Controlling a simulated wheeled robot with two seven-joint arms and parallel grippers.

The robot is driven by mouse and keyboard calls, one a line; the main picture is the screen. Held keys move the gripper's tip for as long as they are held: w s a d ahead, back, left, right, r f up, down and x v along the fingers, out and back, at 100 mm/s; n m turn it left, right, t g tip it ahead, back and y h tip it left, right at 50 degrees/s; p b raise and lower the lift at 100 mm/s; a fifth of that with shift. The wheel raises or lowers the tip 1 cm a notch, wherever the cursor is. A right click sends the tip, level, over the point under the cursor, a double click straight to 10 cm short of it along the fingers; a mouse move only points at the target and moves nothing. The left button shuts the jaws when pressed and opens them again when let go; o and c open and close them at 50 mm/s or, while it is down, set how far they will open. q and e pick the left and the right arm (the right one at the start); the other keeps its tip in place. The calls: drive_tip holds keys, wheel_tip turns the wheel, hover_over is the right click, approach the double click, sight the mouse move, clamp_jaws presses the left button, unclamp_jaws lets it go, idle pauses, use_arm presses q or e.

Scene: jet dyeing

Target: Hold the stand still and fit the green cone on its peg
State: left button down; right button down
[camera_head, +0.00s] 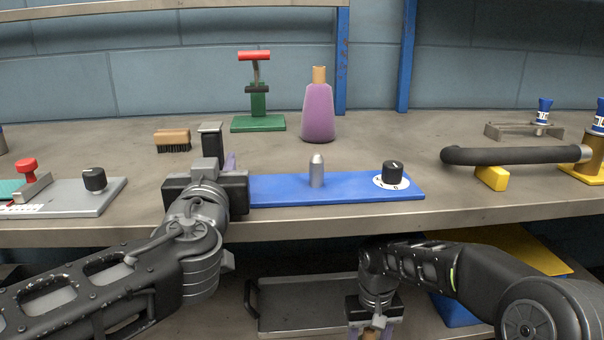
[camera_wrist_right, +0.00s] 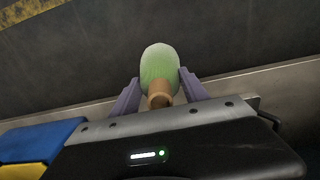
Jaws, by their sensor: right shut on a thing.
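The stand is a flat blue base (camera_head: 270,188) on the bench with an upright grey metal peg (camera_head: 317,172). The peg is bare. My left gripper (camera_head: 213,168) is at the stand's left end, by a dark upright post (camera_head: 211,140). One lilac finger shows; the gripper body hides the other and any contact. My right gripper (camera_head: 371,332) is low, below the bench's front edge. In the right wrist view its lilac fingers (camera_wrist_right: 155,92) are shut on the green cone (camera_wrist_right: 159,64), whose tan tip points towards the camera.
A black dial (camera_head: 392,172) stands on the stand's right end. Behind are a purple bottle (camera_head: 318,110), a green tool with red handle (camera_head: 257,100) and a brush (camera_head: 172,140). A black bar (camera_head: 515,155) lies right. A grey tray (camera_head: 300,305) sits below the bench.

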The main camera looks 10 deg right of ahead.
idle(0.3)
use_arm(q)
drive_tip(key=c, duration=1.1)
unclamp_jaws()
drive_tip(key=shift+s, duration=0.1)
drive_tip(key=s, duration=1.2)
